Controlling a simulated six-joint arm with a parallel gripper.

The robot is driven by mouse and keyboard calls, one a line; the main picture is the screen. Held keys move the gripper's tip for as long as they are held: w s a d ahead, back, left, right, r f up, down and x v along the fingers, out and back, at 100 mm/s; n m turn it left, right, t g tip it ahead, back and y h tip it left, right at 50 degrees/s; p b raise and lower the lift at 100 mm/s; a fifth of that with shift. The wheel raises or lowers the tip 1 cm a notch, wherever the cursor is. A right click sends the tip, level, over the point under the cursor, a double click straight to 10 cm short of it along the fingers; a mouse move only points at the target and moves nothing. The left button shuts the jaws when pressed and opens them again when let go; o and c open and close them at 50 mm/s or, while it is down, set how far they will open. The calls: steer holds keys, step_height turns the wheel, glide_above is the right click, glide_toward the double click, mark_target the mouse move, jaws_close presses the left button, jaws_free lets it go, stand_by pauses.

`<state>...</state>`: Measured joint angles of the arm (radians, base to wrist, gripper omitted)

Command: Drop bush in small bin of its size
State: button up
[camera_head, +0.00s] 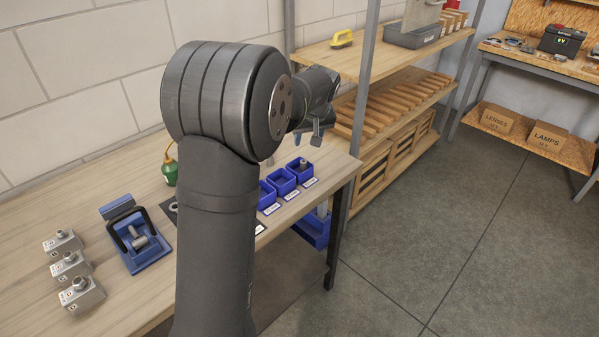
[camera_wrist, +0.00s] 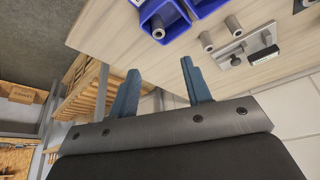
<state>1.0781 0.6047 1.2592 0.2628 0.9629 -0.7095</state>
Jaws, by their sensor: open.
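Three small blue bins stand in a row near the table's right end in the head view: a right one (camera_head: 292,168), a middle one (camera_head: 281,184) and a left one (camera_head: 264,198), partly behind my arm. A grey bush (camera_head: 303,164) is in the right bin. In the wrist view, a hollow grey bush (camera_wrist: 158,32) is in a blue bin (camera_wrist: 172,25) at the top. Two more grey bushes (camera_wrist: 207,41) (camera_wrist: 234,26) stand on the table apart from the bins. My gripper (camera_wrist: 160,66) is open and empty, with its fingers clear of the bins.
A blue holder (camera_head: 150,255) with grey cylinders, several metal blocks (camera_head: 70,265) and a green bottle (camera_head: 170,170) are on the table. A wooden shelf rack (camera_head: 385,65) stands close behind the gripper. A black-handled item (camera_wrist: 264,55) lies near the loose bushes.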

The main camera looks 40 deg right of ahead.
steer(key=v, duration=0.8)
steer(key=shift+r, duration=0.35)
steer(key=shift+s+f, duration=0.1)
steer(key=x, duration=1.7)
steer(key=shift+r, duration=0.55)
